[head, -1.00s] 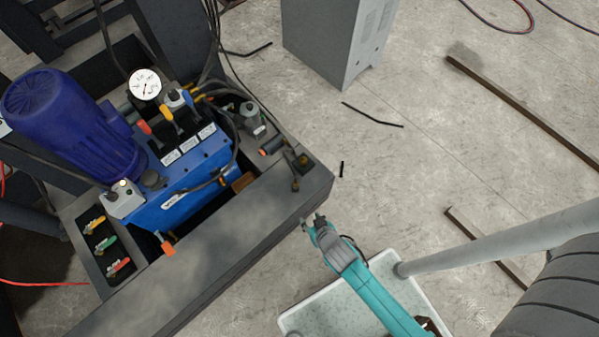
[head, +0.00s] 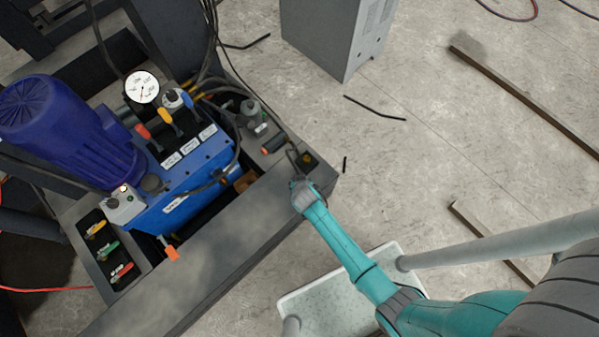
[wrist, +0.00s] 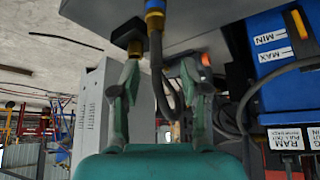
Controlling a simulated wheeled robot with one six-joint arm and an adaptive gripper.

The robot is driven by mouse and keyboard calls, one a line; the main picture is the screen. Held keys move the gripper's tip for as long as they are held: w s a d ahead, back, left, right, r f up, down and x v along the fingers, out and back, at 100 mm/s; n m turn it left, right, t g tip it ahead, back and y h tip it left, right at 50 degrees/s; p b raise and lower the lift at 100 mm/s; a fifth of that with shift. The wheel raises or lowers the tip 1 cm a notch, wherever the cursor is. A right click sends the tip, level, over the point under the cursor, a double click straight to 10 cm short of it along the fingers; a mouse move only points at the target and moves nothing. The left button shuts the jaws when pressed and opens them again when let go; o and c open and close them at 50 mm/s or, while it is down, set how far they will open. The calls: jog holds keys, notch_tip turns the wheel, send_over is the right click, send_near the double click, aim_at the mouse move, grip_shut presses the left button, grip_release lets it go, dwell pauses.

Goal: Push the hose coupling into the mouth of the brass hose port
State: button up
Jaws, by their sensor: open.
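The hose coupling (wrist: 155,18) shows at the top of the wrist view as a blue collar and a brass-coloured part on a dark hose. A dark block with a brass fitting (wrist: 135,47), which looks like the brass hose port, is just left of it. In the head view it sits at the frame's corner (head: 307,159). My gripper (wrist: 157,85) is open, with the hose running between its fingers in the picture. I cannot tell whether either finger touches the hose. In the head view my gripper (head: 298,184) is at the frame edge, covering the coupling.
A blue hydraulic unit (head: 190,185) with a gauge (head: 142,87) and levers stands to the left. The wide dark frame edge (head: 210,258) lies before it. A grey cabinet (head: 335,35) stands behind. A pale tray (head: 335,300) is below my arm. The floor right of the frame is mostly clear.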

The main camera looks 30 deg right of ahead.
jog(key=x, duration=0.4)
jog(key=shift+w+d, duration=0.15)
jog(key=shift+d, duration=0.15)
jog(key=shift+w+d+f, duration=0.1)
jog(key=shift+w+f, duration=0.2)
jog(key=shift+f, duration=0.3)
grip_shut()
